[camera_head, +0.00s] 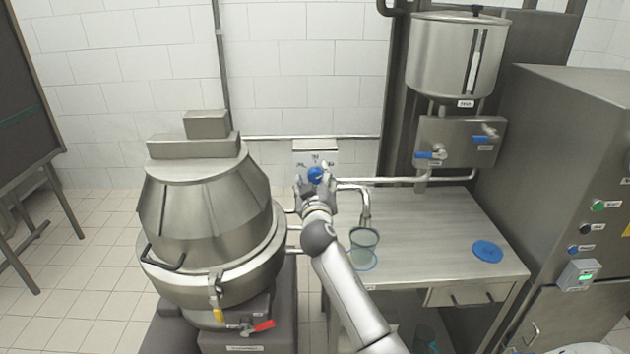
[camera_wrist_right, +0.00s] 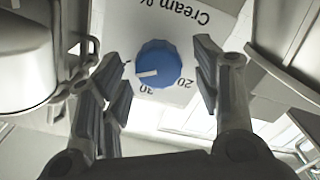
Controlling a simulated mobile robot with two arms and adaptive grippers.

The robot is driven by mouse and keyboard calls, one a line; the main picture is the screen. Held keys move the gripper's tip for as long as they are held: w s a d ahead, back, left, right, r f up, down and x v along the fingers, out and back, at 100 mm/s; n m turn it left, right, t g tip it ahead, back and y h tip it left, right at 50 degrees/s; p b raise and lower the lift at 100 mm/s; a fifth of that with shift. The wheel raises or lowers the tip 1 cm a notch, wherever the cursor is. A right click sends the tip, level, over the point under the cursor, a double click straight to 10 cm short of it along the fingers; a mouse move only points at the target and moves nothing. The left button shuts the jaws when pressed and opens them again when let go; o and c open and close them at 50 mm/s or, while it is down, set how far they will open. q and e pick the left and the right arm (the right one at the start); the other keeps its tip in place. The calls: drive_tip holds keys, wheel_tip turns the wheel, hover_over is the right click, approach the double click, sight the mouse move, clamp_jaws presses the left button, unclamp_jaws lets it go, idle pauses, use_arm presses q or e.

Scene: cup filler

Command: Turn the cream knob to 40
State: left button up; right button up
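The blue cream knob (camera_head: 315,175) sits on a white dial panel (camera_head: 316,150) on the wall side, right of the steel vessel. In the right wrist view the knob (camera_wrist_right: 158,64) has a white pointer line toward the picture's left, slightly down. The panel (camera_wrist_right: 190,25) shows upside down, with "Cream %", 20 and 30 legible; another mark at left is partly hidden by a finger. My right gripper (camera_head: 315,186) is at the knob. In its wrist view the gripper (camera_wrist_right: 157,68) is open, fingers on both sides of the knob with visible gaps. My left gripper is out of view.
A large steel vessel (camera_head: 205,215) stands to the left. A steel table (camera_head: 430,225) at right holds a cup (camera_head: 364,242) under a spout (camera_head: 365,205) and a blue lid (camera_head: 487,251). Pipes run close beside the panel.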

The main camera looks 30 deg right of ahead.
drive_tip(key=shift+s, duration=0.1)
drive_tip(key=v, duration=1.2)
idle(0.4)
